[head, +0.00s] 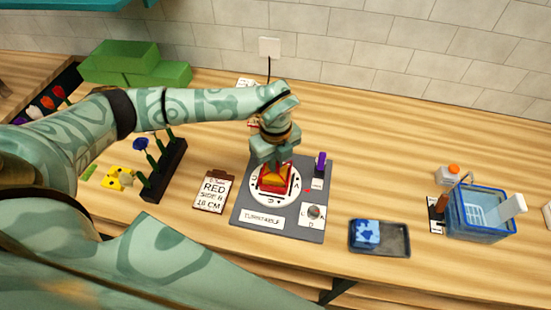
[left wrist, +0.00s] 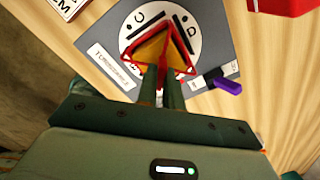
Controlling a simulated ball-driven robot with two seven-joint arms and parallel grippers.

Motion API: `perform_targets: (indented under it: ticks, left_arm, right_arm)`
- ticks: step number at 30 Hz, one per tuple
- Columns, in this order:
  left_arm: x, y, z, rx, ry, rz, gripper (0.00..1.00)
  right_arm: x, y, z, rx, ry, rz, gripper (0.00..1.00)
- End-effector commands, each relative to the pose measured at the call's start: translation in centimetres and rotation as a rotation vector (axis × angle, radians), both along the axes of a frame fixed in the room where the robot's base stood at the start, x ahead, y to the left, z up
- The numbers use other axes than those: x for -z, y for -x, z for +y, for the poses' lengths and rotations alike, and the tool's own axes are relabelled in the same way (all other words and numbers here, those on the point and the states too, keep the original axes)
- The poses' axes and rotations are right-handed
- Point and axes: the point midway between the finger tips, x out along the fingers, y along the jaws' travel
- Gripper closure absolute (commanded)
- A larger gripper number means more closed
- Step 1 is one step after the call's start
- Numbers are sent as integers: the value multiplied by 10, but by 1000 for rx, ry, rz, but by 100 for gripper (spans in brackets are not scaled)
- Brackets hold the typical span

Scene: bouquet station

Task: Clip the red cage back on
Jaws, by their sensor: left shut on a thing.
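The red cage (head: 275,186) is a three-cornered frame with orange-yellow showing inside it. It is over the white turntable disc (head: 257,192) on a grey mat (head: 285,234). My left gripper (head: 269,160) comes down from above and is shut on the cage. In the left wrist view the fingers (left wrist: 162,76) meet at the cage's red bars (left wrist: 127,57), above the disc. I cannot tell whether the cage is seated or slightly raised. The fingers and arm hide part of its top. My right gripper is not in view.
A purple piece (head: 320,163) stands at the mat's right edge. A dark tray with a blue item (head: 366,234) and a blue basket (head: 480,232) are to the right. Flowers in a dark rack (head: 166,172) stand left.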

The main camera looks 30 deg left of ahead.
Motion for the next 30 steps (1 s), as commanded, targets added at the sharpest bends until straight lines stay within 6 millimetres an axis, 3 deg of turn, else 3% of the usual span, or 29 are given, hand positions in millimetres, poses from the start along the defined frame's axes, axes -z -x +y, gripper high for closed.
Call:
perform_targets:
  ticks: [27,30]
  left_arm:
    - [1,0,0,1,1,-1,100]
    - [1,0,0,1,1,-1,67]
  right_arm:
    - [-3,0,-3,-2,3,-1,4]
    - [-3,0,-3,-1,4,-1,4]
